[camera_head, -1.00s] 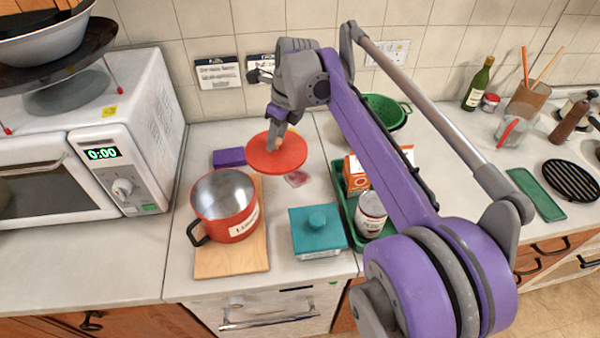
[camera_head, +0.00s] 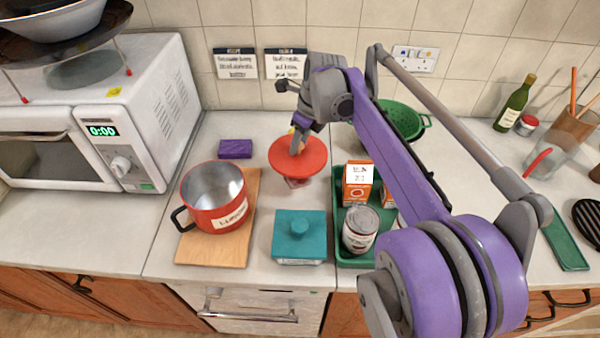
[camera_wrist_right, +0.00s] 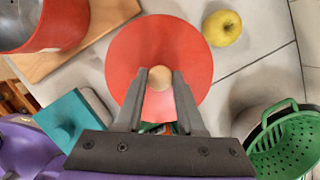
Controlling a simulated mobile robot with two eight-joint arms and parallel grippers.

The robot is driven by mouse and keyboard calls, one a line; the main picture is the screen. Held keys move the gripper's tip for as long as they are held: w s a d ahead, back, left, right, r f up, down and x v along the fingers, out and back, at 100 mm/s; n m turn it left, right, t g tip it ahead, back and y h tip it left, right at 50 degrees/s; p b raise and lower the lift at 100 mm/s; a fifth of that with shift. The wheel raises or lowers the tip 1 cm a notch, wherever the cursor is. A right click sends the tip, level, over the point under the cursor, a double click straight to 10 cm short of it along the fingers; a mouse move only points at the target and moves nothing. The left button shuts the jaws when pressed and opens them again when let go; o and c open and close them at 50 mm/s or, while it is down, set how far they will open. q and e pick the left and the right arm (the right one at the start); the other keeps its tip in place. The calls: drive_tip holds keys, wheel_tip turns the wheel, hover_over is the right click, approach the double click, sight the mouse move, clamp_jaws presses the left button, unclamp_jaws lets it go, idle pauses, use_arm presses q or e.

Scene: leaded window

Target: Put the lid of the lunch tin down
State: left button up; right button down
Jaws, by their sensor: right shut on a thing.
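The lunch tin (camera_head: 208,217) is a red-orange pot with a "LUNCH" label and a black handle. It stands open on a wooden board; its rim also shows at the upper left of the right wrist view (camera_wrist_right: 66,28). The lid (camera_head: 312,166) is a flat red disc with a round wooden knob, also seen in the right wrist view (camera_wrist_right: 188,42). My right gripper (camera_wrist_right: 160,78) is shut on the lid's knob. It holds the lid to the right of the tin, apparently above the counter; the gap below is hard to judge. My left gripper is not in view.
A teal lidded box (camera_head: 300,249) stands in front of the lid. A green tray (camera_head: 351,262) with a can and cartons is to the right. A purple block (camera_head: 236,149) lies left. A yellow apple (camera_wrist_right: 222,28) and green colander (camera_wrist_right: 290,145) are near the lid.

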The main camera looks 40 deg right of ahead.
sight(309, 158)
wheel_tip(309, 158, down, 9)
drive_tip(key=shift+r, duration=0.1)
idle(0.3)
drive_tip(key=shift+f+b, duration=0.2)
drive_tip(key=shift+b, duration=0.15)
drive_tip(key=c, duration=0.5)
unclamp_jaws()
drive_tip(key=shift+r, duration=0.1)
drive_tip(key=p+v, duration=0.1)
drive_tip(key=v, duration=1.1)
drive_tip(key=shift+r, duration=0.1)
